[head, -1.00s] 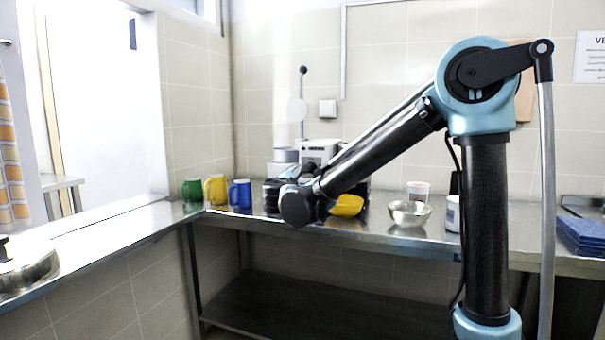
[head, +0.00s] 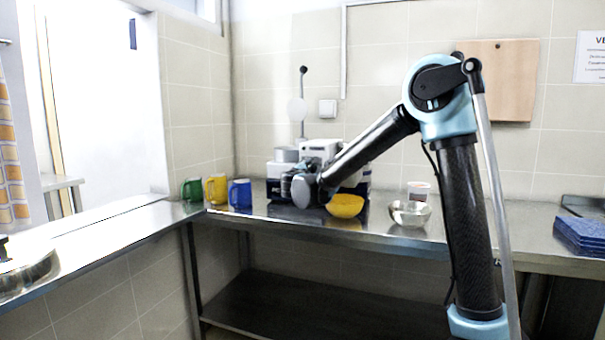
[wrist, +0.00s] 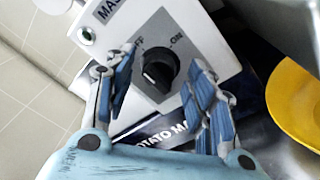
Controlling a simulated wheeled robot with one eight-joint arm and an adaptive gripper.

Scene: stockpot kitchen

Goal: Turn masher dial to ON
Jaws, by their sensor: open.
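The potato masher (head: 318,149) is a white and dark blue machine at the back of the steel counter, partly hidden by my arm. In the wrist view its white panel (wrist: 205,38) carries a round black dial (wrist: 158,72) with a raised grip. The ON label is at the dial's upper right; the OFF label is partly covered by the left finger. I cannot tell for sure which label the dial points to. My gripper (wrist: 163,62) is open, its blue-padded fingers on either side of the dial. Contact is not clear. In the head view my gripper (head: 289,185) is at the machine's front.
A yellow bowl (head: 345,206) stands just right of my gripper and shows at the wrist view's right edge (wrist: 290,108). A metal bowl (head: 410,214) and a cup (head: 419,190) are farther right. Green (head: 192,190), yellow (head: 216,189) and blue (head: 240,194) mugs stand left.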

